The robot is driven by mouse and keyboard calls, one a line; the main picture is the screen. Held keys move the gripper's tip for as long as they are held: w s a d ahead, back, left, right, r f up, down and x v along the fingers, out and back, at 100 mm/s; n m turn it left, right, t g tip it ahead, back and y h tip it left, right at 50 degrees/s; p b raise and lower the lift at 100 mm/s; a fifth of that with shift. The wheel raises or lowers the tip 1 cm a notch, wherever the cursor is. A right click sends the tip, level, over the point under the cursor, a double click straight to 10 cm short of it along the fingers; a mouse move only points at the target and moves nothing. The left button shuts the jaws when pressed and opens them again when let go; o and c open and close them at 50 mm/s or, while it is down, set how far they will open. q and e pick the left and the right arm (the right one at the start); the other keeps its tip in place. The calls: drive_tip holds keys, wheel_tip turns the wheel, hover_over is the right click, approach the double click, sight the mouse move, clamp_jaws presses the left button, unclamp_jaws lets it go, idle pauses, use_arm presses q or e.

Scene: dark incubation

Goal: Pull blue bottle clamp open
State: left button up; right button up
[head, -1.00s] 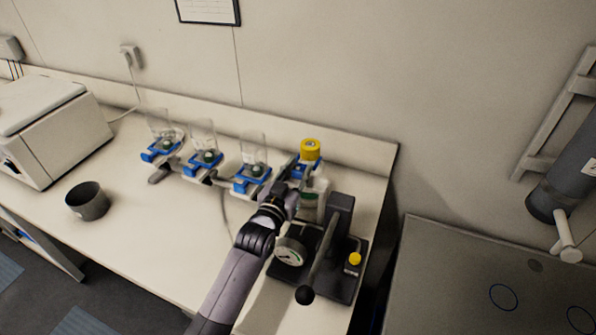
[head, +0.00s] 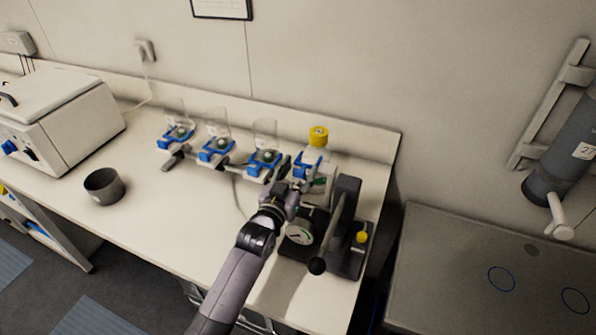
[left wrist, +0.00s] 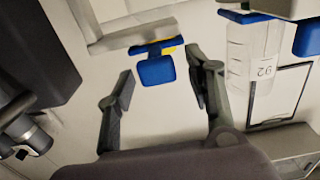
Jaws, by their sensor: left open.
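The bottle with the yellow cap (head: 319,136) stands at the right end of a row of clamps on the bench. Its blue clamp (head: 308,166) sits at the front of the bottle. My left gripper (head: 292,182) is just in front of this clamp, at its lower left, open and empty. In the left wrist view, the open fingers (left wrist: 162,70) stand on either side of a blue tab (left wrist: 157,70), apart from it. A bit of yellow shows behind the tab. My arm hides part of the bench and the bottle's lower front. My right gripper is not in view.
Several other blue clamps with clear vessels (head: 217,122) stand to the left. A black lever press with a gauge (head: 345,215) is close to the right of my left arm. A grey pot (head: 104,187) and a white machine (head: 62,112) are farther left. The front bench middle is clear.

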use_arm(q)
drive_tip(key=shift+s, duration=0.1)
drive_tip(key=v, duration=1.1)
drive_tip(key=shift+s+a, duration=0.2)
drive_tip(key=shift+s, duration=0.15)
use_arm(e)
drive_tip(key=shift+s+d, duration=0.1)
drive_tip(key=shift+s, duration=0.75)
